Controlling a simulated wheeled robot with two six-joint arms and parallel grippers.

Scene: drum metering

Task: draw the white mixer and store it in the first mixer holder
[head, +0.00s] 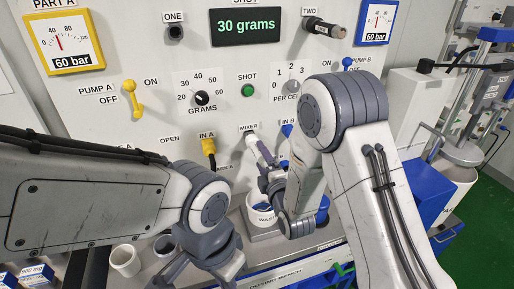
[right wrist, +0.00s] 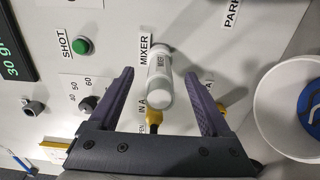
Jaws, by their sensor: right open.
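The white mixer (head: 261,150), a tube marked MIXER, sticks out of the panel under the MIXER label. It also shows in the right wrist view (right wrist: 160,82), pointing toward the camera. My right gripper (head: 272,182) is at the mixer, partly hidden by my right arm. In the right wrist view my right gripper (right wrist: 163,88) is open, with one finger on each side of the mixer and visible gaps between. My left gripper (head: 205,270) is low at the bottom edge; its fingertips are cut off. I cannot make out the first mixer holder.
A white waste pail (head: 260,217) with blue inside stands below the mixer, on the bench. A yellow IN A fitting (head: 208,147) is left of the mixer, and a blue IN B fitting (head: 287,130) is right. White cups (head: 125,260) stand at lower left.

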